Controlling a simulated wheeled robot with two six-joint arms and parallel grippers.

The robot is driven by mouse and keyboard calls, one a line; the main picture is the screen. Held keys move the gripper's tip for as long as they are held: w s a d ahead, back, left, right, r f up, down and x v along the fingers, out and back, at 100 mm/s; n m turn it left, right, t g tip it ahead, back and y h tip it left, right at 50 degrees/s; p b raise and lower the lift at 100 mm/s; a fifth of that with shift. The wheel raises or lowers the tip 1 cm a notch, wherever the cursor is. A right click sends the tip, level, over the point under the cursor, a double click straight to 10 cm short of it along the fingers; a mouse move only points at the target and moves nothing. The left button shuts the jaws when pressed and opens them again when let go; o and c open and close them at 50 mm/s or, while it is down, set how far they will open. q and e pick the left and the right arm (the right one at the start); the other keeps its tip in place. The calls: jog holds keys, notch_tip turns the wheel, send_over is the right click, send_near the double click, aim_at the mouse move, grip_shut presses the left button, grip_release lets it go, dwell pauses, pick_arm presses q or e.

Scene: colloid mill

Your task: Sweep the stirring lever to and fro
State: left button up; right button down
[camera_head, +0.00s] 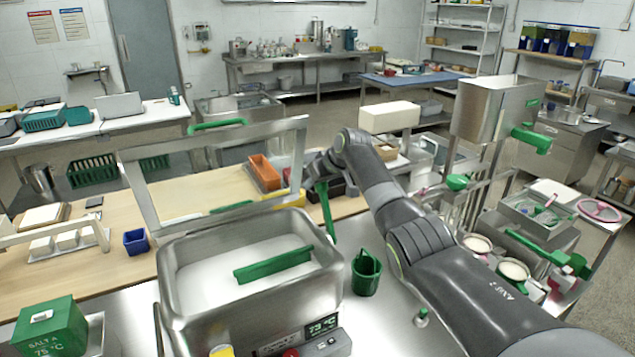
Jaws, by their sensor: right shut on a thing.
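The steel tank (180,300) stands front centre, holding a white liquid. A green paddle bar (272,263) lies across the liquid's surface. A green upright lever (328,215), which looks like the stirring lever, stands at the tank's back right corner and leans slightly. My right gripper (320,172) is at the top of this lever and is shut on it; its fingers are small and partly hidden by my wrist. My left gripper is not in view.
A steel frame (215,138) rises behind the tank. A small green bucket (366,275) stands close to the tank's right side, below my right arm. An orange bin (264,172) and a blue cup (136,241) are on the wooden bench. A green box (50,326) is front left.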

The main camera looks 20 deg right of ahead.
jog(key=shift+r, duration=0.1)
jog(key=c, duration=1.4)
grip_release()
jog(key=shift+c, duration=0.2)
jog(key=o, duration=0.4)
jog(key=shift+w+a, duration=0.1)
jog(key=shift+w, duration=0.05)
jog(key=b+v, duration=0.5)
jog(key=v, duration=1.2)
